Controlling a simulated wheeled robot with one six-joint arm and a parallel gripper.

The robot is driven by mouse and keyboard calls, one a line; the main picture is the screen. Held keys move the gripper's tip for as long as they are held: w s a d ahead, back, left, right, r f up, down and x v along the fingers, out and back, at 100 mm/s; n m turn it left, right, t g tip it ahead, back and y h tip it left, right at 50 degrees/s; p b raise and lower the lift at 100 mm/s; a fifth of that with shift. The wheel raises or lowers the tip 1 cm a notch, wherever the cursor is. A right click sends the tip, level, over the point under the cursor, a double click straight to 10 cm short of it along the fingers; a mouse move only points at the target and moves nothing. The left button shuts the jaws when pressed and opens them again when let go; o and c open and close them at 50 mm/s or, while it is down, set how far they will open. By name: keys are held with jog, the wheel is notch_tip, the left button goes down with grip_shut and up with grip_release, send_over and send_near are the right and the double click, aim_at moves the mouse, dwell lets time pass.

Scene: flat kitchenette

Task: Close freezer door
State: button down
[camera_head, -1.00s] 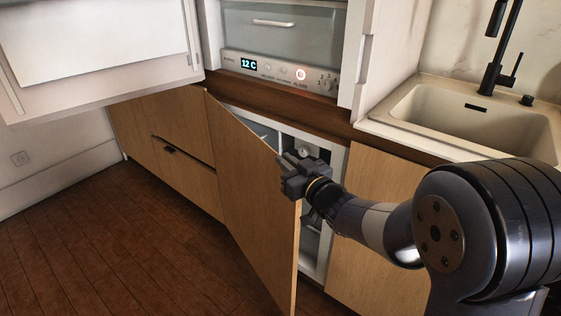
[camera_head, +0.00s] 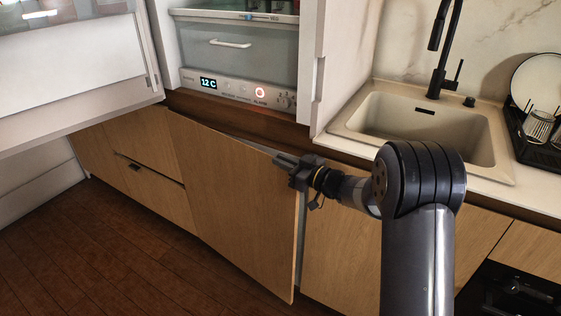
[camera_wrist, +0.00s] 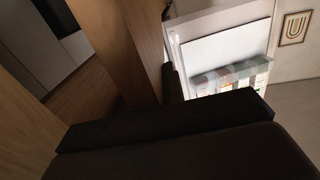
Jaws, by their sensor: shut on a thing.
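The freezer door (camera_head: 235,205) is the wooden lower front panel below the fridge. My gripper (camera_head: 285,162) is at the door's upper right corner, shut on the door's edge. In the wrist view the dark fingers (camera_wrist: 165,120) show close up beside a wooden panel (camera_wrist: 120,45). The freezer's inside is almost wholly hidden behind the door.
The white fridge door (camera_head: 75,75) hangs wide open at upper left. The fridge (camera_head: 240,60) shows a drawer and a lit panel. A sink (camera_head: 425,125) and dish rack (camera_head: 535,135) are on the counter at right. Wooden floor (camera_head: 90,250) lies clear at lower left.

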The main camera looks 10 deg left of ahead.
jog(key=c, duration=1.5)
grip_release()
jog(key=shift+d+f, duration=0.1)
jog(key=shift+s+d, duration=0.1)
jog(key=v, duration=1)
jog(key=shift+s+d, duration=0.15)
jog(key=shift+d, duration=0.1)
